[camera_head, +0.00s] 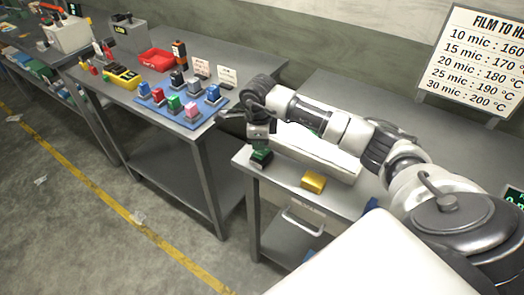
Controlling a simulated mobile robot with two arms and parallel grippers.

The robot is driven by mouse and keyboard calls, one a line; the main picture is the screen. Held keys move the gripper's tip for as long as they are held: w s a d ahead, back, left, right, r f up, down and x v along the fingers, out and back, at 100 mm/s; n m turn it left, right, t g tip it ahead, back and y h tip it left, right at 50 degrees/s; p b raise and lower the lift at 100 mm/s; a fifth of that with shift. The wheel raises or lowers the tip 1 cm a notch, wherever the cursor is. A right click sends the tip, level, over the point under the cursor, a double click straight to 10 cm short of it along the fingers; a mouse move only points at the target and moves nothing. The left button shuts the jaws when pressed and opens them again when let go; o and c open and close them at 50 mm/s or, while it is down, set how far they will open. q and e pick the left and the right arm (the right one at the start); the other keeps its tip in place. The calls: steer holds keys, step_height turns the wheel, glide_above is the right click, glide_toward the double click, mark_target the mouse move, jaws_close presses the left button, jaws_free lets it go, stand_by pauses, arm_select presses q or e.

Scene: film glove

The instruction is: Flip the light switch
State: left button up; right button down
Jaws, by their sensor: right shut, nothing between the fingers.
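My right arm reaches in from the right across the near bench. Its dark right gripper (260,138) is shut and empty, pointing down near the bench's left end. A small dark block with a green top (261,157) sits just below the gripper; I cannot tell whether they touch. A yellow block (313,182) lies to the right of it on the same bench. I cannot make out for certain which thing is the light switch. My left gripper is not in view.
The near grey bench (285,195) carries a long white machine (325,160) behind the blocks. The left bench (150,58) holds a blue mat (209,113) with several coloured blocks and a red tray (156,61). A temperature sign (478,60) stands at upper right.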

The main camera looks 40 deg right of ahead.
mark_target(259, 153)
steer(key=shift+s+f+b, duration=0.1)
steer(key=shift+f+b, duration=0.9)
steer(key=shift+f, duration=0.3)
stand_by(0.4)
steer(key=shift+r, duration=0.15)
steer(key=shift+r+p, duration=0.55)
steer(key=shift+r, duration=0.05)
steer(key=shift+r+p, duration=1.55)
steer(key=shift+r, duration=1.25)
steer(key=shift+a+f, duration=0.1)
